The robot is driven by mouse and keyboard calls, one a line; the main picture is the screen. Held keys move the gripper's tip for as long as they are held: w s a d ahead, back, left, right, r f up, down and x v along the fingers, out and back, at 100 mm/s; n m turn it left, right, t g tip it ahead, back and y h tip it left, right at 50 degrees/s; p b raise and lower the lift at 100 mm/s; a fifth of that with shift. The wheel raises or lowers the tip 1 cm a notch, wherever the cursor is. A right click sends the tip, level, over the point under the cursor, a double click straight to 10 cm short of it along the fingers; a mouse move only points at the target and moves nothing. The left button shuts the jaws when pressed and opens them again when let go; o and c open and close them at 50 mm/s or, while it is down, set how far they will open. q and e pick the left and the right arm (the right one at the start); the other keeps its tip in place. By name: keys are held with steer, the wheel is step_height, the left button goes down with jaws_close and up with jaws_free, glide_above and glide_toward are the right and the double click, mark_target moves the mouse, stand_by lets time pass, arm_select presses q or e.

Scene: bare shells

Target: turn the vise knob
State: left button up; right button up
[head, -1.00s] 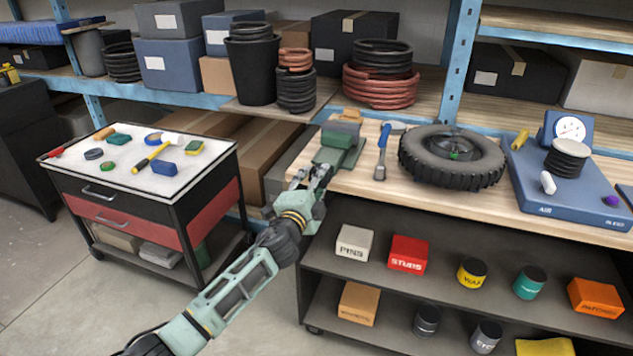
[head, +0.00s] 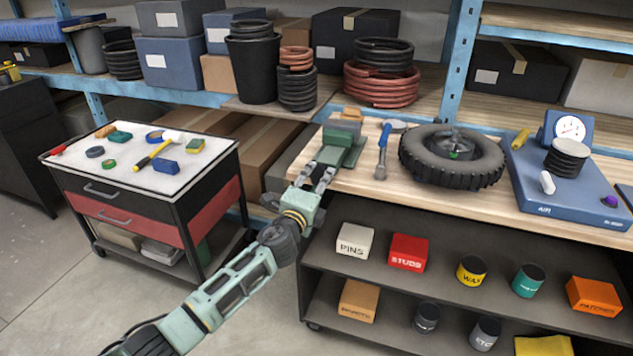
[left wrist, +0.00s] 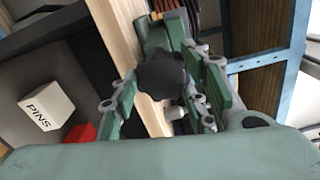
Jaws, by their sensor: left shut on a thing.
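The green vise (head: 337,152) sits at the left front corner of the wooden workbench. In the left wrist view its black lobed knob (left wrist: 162,76) faces the camera, with the green vise body (left wrist: 158,35) behind it. My left gripper (head: 317,174) is at the front of the vise. In the left wrist view the fingers of my left gripper (left wrist: 163,98) lie on either side of the knob, shut on it. My right gripper is not in view.
On the workbench (head: 410,196), a blue-handled tool (head: 382,150) and a tire (head: 452,160) lie right of the vise. A blue gauge board (head: 560,195) is farther right. A tool cart (head: 140,185) stands left, with open floor in front of it.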

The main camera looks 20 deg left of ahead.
arm_select(q)
steer(key=shift+d+f, duration=0.2)
steer(key=o, duration=1.1)
steer(key=shift+r, duration=0.1)
steer(key=shift+s+a, duration=0.1)
steer(key=shift+s, duration=0.05)
steer(key=s, duration=1.1)
steer(key=shift+s+a, duration=0.15)
steer(key=shift+s, duration=0.2)
